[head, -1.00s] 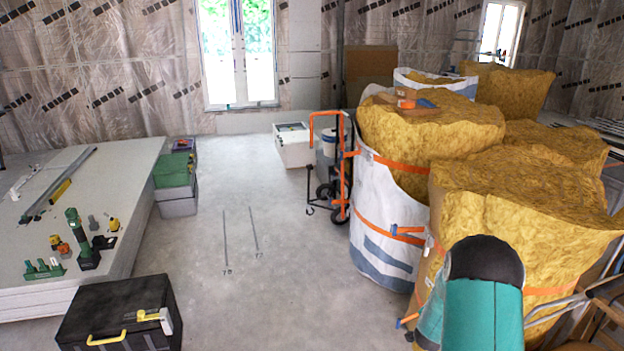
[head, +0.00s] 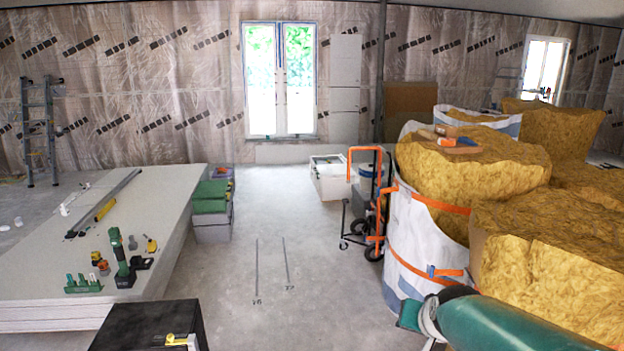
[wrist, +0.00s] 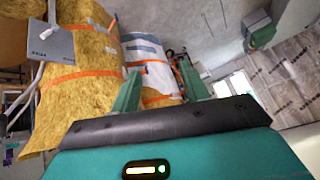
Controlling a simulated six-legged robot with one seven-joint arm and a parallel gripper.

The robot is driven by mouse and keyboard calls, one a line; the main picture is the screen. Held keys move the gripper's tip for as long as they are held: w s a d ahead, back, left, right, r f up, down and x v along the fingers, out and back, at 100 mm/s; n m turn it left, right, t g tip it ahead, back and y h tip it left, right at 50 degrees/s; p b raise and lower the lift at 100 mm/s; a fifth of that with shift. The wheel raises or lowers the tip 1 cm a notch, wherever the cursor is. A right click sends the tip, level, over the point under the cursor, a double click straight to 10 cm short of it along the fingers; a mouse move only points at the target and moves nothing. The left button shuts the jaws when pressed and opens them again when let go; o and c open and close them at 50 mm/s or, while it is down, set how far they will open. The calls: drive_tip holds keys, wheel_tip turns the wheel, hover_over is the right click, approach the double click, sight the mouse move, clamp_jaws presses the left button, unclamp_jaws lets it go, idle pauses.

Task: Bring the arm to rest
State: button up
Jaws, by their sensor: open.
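My gripper shows in the wrist view (wrist: 162,98). Its two green fingers stand apart, with nothing between them. Behind the fingers, the wrist view is tilted and shows a wrapped insulation bale (wrist: 150,50) and the orange hand truck (wrist: 190,75). In the head view my green arm reaches in from the lower right, in front of the insulation bales (head: 475,170). The fingers themselves are not clearly seen in the head view.
A stack of white boards (head: 60,250) with tools on it stands at the left. A black case (head: 145,325) is at the bottom. Green and grey boxes (head: 211,205) and an orange hand truck (head: 378,200) stand farther back. The floor (head: 270,260) between is mostly clear.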

drive_tip(key=s+a+r+n+g, duration=0.1)
drive_tip(key=s+a+r+n, duration=0.1)
drive_tip(key=s, duration=0.7)
drive_tip(key=s+a+r+n+g, duration=0.1)
drive_tip(key=s+a+n, duration=0.1)
drive_tip(key=s, duration=0.7)
drive_tip(key=shift+s+a+r, duration=0.2)
drive_tip(key=shift+a+r, duration=0.15)
drive_tip(key=shift+a, duration=0.3)
drive_tip(key=shift+c, duration=1)
drive_tip(key=shift+d, duration=0.2)
